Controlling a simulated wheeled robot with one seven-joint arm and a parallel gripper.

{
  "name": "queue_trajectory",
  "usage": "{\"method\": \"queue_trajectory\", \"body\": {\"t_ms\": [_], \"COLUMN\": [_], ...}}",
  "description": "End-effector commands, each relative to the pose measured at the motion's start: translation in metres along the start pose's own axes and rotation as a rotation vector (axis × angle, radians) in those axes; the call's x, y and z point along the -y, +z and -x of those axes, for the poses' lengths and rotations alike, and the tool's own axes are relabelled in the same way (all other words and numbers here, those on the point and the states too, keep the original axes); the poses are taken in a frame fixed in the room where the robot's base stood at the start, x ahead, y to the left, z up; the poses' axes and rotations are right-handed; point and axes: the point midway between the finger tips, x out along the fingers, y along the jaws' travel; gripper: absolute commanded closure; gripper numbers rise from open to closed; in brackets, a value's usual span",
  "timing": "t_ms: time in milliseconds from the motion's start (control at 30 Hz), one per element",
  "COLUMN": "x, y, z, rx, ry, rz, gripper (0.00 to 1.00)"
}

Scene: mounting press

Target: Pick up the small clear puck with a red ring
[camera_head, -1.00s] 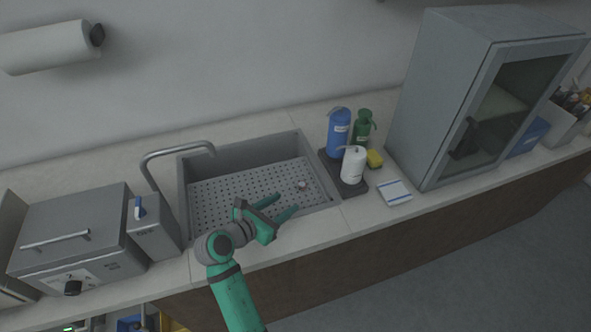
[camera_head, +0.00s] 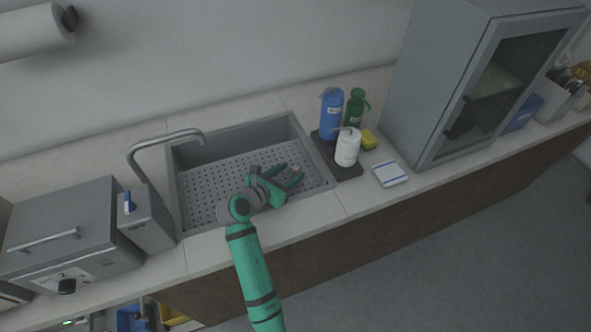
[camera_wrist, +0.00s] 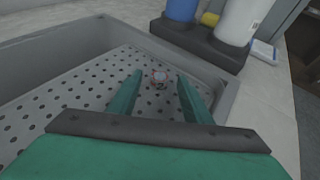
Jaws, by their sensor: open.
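The small clear puck with a red ring (camera_wrist: 160,76) lies on the perforated floor of the sink, near its right end. In the wrist view it sits just beyond and between my fingertips. In the head view the puck (camera_head: 295,168) is a small pale spot beside the fingertips, partly hidden. My gripper (camera_head: 290,174) is open and empty, reaching over the sink's front edge. Its two green fingers also show in the wrist view (camera_wrist: 158,80), spread either side of the line to the puck. A small dark mark shows on or right by the puck.
The grey sink (camera_head: 238,133) has raised walls around the puck. A faucet (camera_head: 165,142) stands at its left. A grey cabinet (camera_head: 440,80) stands further right.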

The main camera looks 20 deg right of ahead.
Motion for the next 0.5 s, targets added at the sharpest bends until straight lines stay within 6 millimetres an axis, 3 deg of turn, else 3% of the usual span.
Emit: {"method": "queue_trajectory", "body": {"t_ms": [200, 433, 500], "x": [0.000, -0.001, -0.002], "y": [0.000, 0.000, 0.000], "z": [-0.021, -0.021, -0.020], "rx": [0.000, 0.000, 0.000], "ry": [-0.001, 0.002, 0.003], "rz": [0.000, 0.001, 0.001], "gripper": [0.55, 0.55, 0.70]}}
